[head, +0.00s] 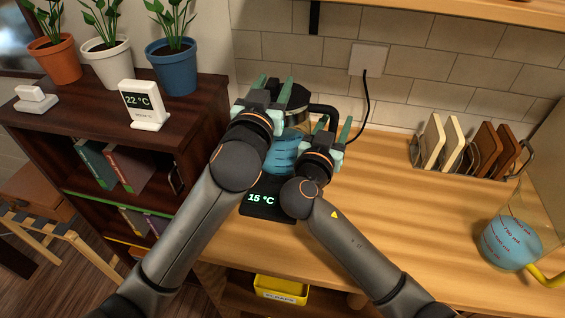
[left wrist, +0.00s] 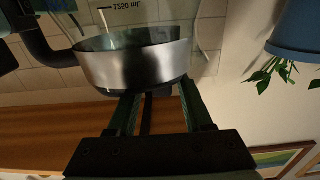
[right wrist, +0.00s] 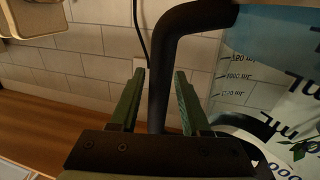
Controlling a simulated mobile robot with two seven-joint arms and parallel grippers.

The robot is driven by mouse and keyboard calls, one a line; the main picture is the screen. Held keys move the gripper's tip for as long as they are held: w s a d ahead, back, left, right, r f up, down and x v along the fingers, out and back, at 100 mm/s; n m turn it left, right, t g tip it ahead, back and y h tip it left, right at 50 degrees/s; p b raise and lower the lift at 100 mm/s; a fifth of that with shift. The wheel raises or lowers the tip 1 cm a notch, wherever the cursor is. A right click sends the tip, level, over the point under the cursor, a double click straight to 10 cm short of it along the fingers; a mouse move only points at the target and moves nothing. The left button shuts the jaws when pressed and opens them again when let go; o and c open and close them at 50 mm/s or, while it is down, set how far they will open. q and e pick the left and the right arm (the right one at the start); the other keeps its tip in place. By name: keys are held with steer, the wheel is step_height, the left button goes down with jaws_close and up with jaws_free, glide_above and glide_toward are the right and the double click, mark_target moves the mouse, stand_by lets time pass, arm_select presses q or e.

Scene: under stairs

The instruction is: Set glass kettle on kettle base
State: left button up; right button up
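The glass kettle (head: 283,152), with blue liquid and a black handle (head: 326,108), stands upright between my grippers, partly hidden by them. The black kettle base (head: 262,209), reading 15 °C, shows in front of it; I cannot tell whether the kettle rests on it. My left gripper (head: 275,92) is open at the kettle's top. In the left wrist view its fingers (left wrist: 160,105) are apart beside the lid's metal band (left wrist: 135,65). My right gripper (head: 333,130) is open around the handle. In the right wrist view the handle (right wrist: 158,100) passes between its fingers (right wrist: 160,95), with a gap visible.
A jug of blue liquid (head: 510,243) with a yellow handle stands at right. A rack of boards (head: 470,150) is behind it. A cord (head: 366,105) hangs from the wall outlet (head: 367,60). A dark shelf (head: 150,160) with potted plants is at left. The counter's middle right is clear.

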mark_target(293, 134)
arm_select(q)
steer(key=shift+o, duration=0.3)
steer(key=shift+a, duration=0.1)
arm_select(e)
steer(key=shift+o, duration=0.2)
steer(key=shift+d, duration=0.1)
arm_select(q)
steer(key=shift+s+a, duration=0.1)
steer(key=shift+s, duration=0.25)
steer(key=v, duration=0.6)
steer(key=shift+s, duration=0.35)
arm_select(e)
steer(key=shift+s+f, duration=0.1)
steer(key=v, duration=0.8)
